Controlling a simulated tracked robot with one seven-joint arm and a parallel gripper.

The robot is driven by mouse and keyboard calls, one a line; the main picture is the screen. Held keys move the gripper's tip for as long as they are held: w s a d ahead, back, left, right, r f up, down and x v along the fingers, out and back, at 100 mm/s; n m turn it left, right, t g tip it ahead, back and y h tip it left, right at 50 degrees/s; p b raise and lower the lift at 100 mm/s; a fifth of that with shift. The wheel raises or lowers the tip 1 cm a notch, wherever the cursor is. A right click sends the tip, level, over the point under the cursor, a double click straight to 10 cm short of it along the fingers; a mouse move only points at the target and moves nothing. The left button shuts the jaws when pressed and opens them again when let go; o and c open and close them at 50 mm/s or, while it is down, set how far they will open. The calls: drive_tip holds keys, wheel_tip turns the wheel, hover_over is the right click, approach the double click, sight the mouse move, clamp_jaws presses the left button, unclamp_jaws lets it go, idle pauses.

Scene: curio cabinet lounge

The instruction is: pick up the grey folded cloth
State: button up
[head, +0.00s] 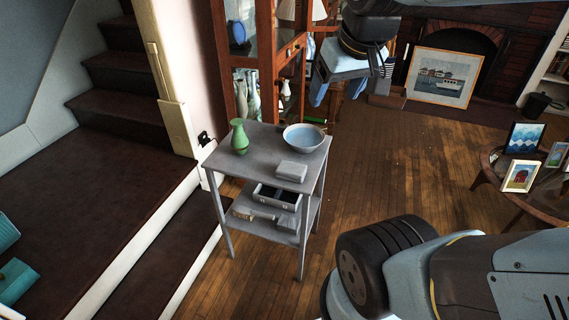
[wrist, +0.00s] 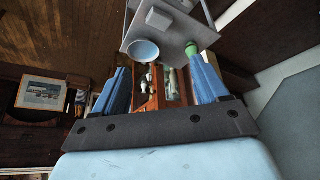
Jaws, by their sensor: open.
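The grey folded cloth (head: 291,170) lies flat on the grey side table's top (head: 262,150), near its front right edge, in front of a pale blue bowl (head: 304,137). It also shows in the wrist view (wrist: 160,18) as a small grey block at the top. My gripper (head: 336,92) hangs in the air above and beyond the table, up and to the right of the cloth in the head view. Its two blue fingers (wrist: 160,66) are wide apart with nothing between them, well clear of the cloth.
A green vase (head: 239,137) stands at the table's left. A wooden glass-fronted cabinet (head: 265,60) stands behind. Stairs (head: 120,75) rise at left; a round table with frames (head: 540,190) is at right. Wooden floor lies clear between.

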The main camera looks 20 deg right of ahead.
drive_tip(key=o, duration=0.5)
drive_tip(key=w+f, duration=0.1)
drive_tip(key=w, duration=0.1)
drive_tip(key=w+f+n+g, duration=0.1)
drive_tip(key=w, duration=0.2)
drive_tip(key=w+f+n, duration=0.1)
drive_tip(key=w, duration=0.2)
drive_tip(key=shift+f, duration=0.25)
drive_tip(key=shift+c, duration=0.2)
drive_tip(key=n+g, duration=0.4)
drive_tip(key=n, duration=0.4)
hover_over(292, 167)
wheel_tip(292, 167, down, 24)
drive_tip(key=shift+a+f, duration=0.1)
drive_tip(key=shift+f, duration=7.05)
